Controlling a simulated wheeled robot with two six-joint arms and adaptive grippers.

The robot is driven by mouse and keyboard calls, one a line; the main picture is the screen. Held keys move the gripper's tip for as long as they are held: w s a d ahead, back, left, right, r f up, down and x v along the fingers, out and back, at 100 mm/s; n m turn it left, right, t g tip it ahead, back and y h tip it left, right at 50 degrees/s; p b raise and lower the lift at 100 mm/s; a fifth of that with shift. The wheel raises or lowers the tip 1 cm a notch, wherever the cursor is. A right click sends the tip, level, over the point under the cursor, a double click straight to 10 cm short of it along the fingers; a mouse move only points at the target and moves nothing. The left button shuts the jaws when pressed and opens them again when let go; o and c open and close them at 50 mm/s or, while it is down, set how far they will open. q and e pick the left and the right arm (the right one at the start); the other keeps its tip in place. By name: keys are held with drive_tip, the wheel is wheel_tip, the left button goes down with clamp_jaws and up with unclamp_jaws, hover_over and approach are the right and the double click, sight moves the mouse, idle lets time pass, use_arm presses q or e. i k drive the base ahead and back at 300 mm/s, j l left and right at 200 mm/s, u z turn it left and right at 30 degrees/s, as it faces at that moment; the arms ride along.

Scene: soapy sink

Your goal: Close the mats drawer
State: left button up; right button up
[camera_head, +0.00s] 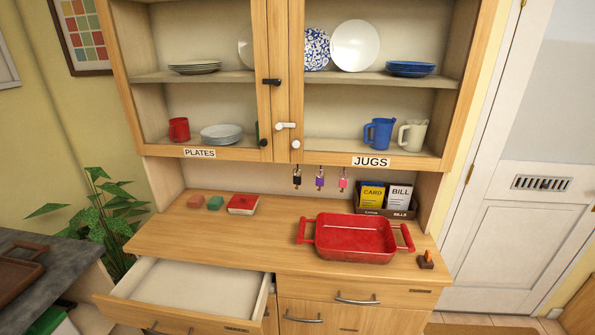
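A wooden drawer (190,287) at the lower left of the dresser is pulled out. Its pale inside shows no contents. A small label (237,328) sits on its front, too small to read, so I cannot tell by name that it is the mats drawer. A metal handle shows partly on its front at the bottom edge of the view. The drawer to its right (345,289) is shut and has a curved metal handle and a small unreadable label. Neither of my grippers is in view.
A red baking dish (355,257) stands on the dresser worktop (265,245), near its front edge. A red book and two small blocks lie at the left. Cupboards with plates and jugs hang above. A dark counter (50,270) stands left of the open drawer.

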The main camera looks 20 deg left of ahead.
sight(157, 296)
drive_tip(key=u, duration=1.8)
